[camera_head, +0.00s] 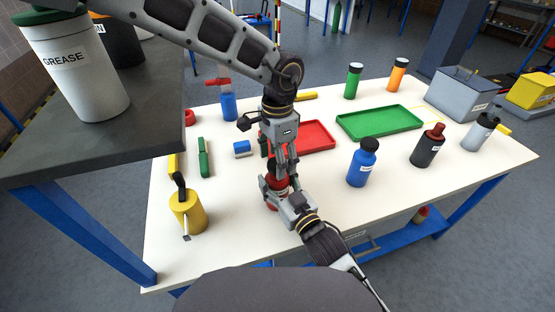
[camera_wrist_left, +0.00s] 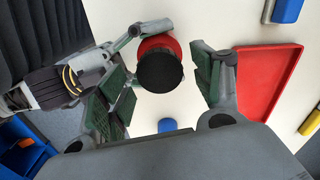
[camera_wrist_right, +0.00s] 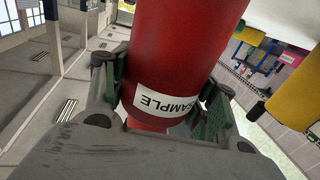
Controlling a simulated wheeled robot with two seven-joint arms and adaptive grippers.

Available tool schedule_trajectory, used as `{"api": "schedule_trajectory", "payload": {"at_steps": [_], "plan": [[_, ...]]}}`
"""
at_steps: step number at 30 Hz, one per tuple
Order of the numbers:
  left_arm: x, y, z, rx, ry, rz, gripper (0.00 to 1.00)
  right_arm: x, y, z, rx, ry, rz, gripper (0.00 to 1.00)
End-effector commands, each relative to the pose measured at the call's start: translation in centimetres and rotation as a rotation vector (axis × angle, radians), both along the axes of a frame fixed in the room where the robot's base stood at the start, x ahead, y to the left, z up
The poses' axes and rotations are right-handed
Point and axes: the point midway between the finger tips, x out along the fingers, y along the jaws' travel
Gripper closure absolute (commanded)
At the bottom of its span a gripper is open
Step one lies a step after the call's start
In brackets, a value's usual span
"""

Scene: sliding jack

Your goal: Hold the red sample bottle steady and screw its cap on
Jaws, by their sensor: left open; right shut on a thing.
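The red sample bottle (camera_wrist_right: 180,50) stands upright at the table's near side, its white SAMPLE label facing the right wrist camera. My right gripper (camera_head: 285,203) is shut around the bottle's body, with a pad on each side in the right wrist view. A black cap (camera_wrist_left: 160,73) sits over the bottle's top in the left wrist view; how tightly it sits, I cannot tell. My left gripper (camera_head: 280,163) points down over the bottle, open. Its fingers are spread to either side of the cap, with gaps showing. In the head view the fingers partly hide the cap.
A red tray (camera_head: 315,135) lies just behind the grippers, and a green tray (camera_head: 380,121) is farther right. A blue bottle (camera_head: 362,165) and a black bottle (camera_head: 428,147) stand to the right. A yellow can (camera_head: 187,212) stands left. The front right tabletop is clear.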

Motion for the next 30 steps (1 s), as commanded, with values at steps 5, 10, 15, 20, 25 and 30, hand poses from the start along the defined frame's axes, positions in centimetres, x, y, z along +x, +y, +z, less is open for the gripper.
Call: {"api": "schedule_trajectory", "payload": {"at_steps": [5,10,15,20,25,30], "plan": [[0.0,0.0,1.7,-0.001,-0.003,0.000,0.34,0.0,0.0,0.0,0.000,0.001,0.000,1.00],[0.0,0.0,3.1,0.000,-0.001,-0.001,0.34,0.0,0.0,0.0,0.000,0.001,0.000,1.00],[0.0,0.0,3.7,-0.001,0.000,-0.001,0.34,0.0,0.0,0.0,0.000,0.000,0.000,1.00],[0.0,0.0,3.7,-0.001,0.000,-0.001,0.34,0.0,0.0,0.0,0.000,0.000,0.000,1.00],[0.0,0.0,3.8,-0.001,-0.003,-0.001,0.38,0.0,0.0,0.0,0.000,0.000,0.000,1.00],[0.4,-0.1,4.9,-0.012,-0.024,0.001,0.38,0.0,0.0,0.0,0.000,0.000,0.000,1.00]]}}
